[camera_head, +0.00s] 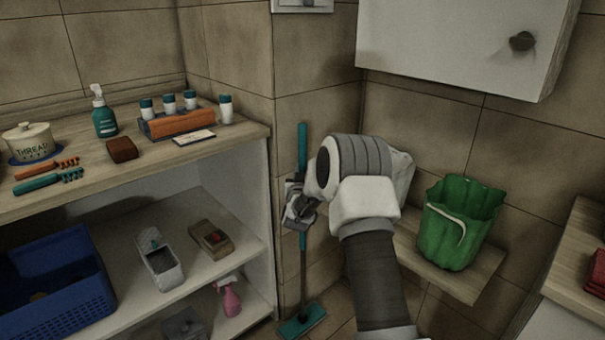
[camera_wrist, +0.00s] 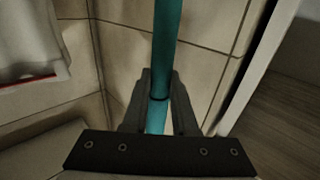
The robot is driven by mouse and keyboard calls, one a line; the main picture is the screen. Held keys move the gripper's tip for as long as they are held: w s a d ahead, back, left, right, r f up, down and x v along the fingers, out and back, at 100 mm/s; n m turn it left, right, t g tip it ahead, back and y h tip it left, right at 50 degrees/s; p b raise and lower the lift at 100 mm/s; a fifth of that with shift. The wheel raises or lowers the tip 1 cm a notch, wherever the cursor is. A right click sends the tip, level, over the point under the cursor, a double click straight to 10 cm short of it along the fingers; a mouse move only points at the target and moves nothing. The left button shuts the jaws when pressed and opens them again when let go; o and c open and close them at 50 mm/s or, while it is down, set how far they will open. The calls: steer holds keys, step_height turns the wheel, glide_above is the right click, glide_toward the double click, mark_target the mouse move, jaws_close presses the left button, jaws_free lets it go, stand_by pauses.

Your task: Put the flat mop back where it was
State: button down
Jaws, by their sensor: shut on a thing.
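The flat mop (camera_head: 303,262) stands about upright in the tiled corner beside the shelf unit. It has a teal pole and a flat teal head at floor level. Its pole also shows in the wrist view (camera_wrist: 166,50), running between the fingers. My gripper (camera_head: 298,205) is shut on the pole, around its upper middle part. In the wrist view, my gripper (camera_wrist: 158,105) has one finger on each side of the pole. Whether the head touches the floor or the pole touches the wall I cannot tell.
The shelf unit (camera_head: 262,130) with bottles and boxes stands left of the mop. A green bucket (camera_head: 455,235) sits on a low wooden shelf (camera_head: 480,278) at right. A white wall cabinet (camera_head: 450,45) hangs above my arm. Free room around the mop is narrow.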

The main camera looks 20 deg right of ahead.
steer(key=c, duration=1.1)
jaws_free()
steer(key=shift+f, duration=0.1)
steer(key=o, duration=0.4)
